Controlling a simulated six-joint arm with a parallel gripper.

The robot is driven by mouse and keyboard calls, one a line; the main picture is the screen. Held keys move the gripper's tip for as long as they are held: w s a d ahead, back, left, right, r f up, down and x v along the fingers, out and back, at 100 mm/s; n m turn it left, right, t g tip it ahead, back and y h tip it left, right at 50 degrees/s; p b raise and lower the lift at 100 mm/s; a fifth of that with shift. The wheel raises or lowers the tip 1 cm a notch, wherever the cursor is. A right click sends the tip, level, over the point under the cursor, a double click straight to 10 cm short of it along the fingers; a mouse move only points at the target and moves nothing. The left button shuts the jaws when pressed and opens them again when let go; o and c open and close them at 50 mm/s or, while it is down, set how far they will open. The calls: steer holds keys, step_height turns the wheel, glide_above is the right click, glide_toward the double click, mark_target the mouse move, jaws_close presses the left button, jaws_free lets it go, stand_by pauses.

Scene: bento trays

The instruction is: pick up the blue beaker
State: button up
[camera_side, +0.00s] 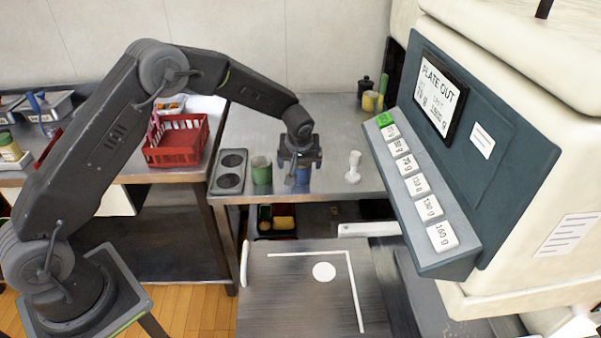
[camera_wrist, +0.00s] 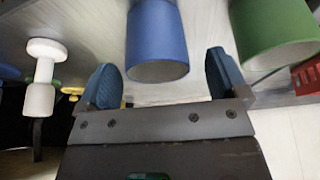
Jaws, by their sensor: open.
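The blue beaker (camera_side: 303,175) stands on the steel counter in the side view, partly hidden behind my gripper. In the wrist view the blue beaker (camera_wrist: 157,42) shows large, ahead of the fingers and roughly centred between them. My gripper (camera_side: 299,161) is over the counter at the beaker in the side view. In the wrist view my gripper (camera_wrist: 162,80) has its two dark blue fingertips wide apart with nothing held between them. I cannot tell whether the fingers touch the beaker.
A green beaker (camera_side: 262,170) stands close on the left, beside a grey two-hole holder (camera_side: 231,171). A white pestle-shaped object (camera_side: 353,167) stands to the right. A red basket (camera_side: 178,140) is further left. A machine with a slanted button panel (camera_side: 420,195) bounds the right side.

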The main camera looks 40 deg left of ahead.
mark_target(301, 166)
steer(key=x, duration=0.3)
steer(key=shift+f, duration=0.1)
steer(key=shift+d, duration=0.1)
steer(key=c, duration=1)
